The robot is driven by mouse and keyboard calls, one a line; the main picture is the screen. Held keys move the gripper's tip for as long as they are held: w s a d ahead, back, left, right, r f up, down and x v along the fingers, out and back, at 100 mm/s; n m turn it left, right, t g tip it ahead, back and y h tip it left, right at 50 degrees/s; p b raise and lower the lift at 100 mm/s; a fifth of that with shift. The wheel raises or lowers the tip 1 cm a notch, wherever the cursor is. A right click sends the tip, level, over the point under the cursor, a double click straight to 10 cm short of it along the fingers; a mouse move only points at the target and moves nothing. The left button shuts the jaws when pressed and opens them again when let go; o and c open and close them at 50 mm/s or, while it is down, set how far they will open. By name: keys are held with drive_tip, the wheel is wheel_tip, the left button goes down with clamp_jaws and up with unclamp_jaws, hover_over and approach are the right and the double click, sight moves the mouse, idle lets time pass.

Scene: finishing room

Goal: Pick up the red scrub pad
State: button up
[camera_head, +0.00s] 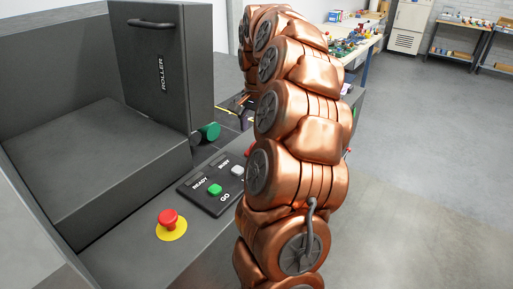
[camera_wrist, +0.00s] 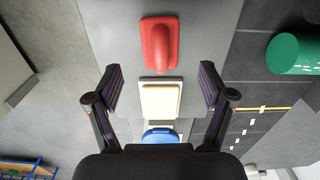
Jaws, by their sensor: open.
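The red scrub pad (camera_wrist: 159,44) shows in the wrist view at top centre, a red block with a raised rounded grip, lying on a grey surface. My gripper (camera_wrist: 160,80) is open, its two dark fingers spread wide with nothing held between them. The red pad is ahead of the fingertips in the picture, centred between them and apart from both. A cream block (camera_wrist: 160,99) shows between the fingers, with a blue round thing (camera_wrist: 160,135) below it, partly hidden by my gripper. In the head view my copper arm hides the pad area.
A grey machine marked ROLLER (camera_head: 170,65) stands at left in the head view. A GO button panel (camera_head: 214,186) and red stop button (camera_head: 169,220) sit on its ledge. A green cylinder (camera_wrist: 293,54) lies right of the red pad. Open floor (camera_head: 430,180) is at right.

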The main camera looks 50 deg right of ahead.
drive_tip(key=shift+f+p, duration=1.3)
drive_tip(key=shift+f, duration=1.4)
drive_tip(key=shift+c, duration=0.2)
drive_tip(key=c, duration=1.2)
drive_tip(key=shift+w+r+b, duration=0.1)
drive_tip(key=shift+r+b, duration=0.75)
drive_tip(key=shift+r, duration=0.8)
drive_tip(key=shift+s+a+r, duration=0.1)
drive_tip(key=shift+s, duration=0.25)
drive_tip(key=s+a+b, duration=0.1)
drive_tip(key=s+b, duration=0.1)
drive_tip(key=s, duration=0.3)
drive_tip(key=s+r+b, duration=0.1)
drive_tip(key=s, duration=0.4)
drive_tip(key=s+a+b, duration=0.1)
drive_tip(key=s+b, duration=0.1)
drive_tip(key=s, duration=0.3)
drive_tip(key=shift+s+a+r+b, duration=0.1)
drive_tip(key=shift+a+r+b, duration=0.2)
drive_tip(key=shift+a+b, duration=0.05)
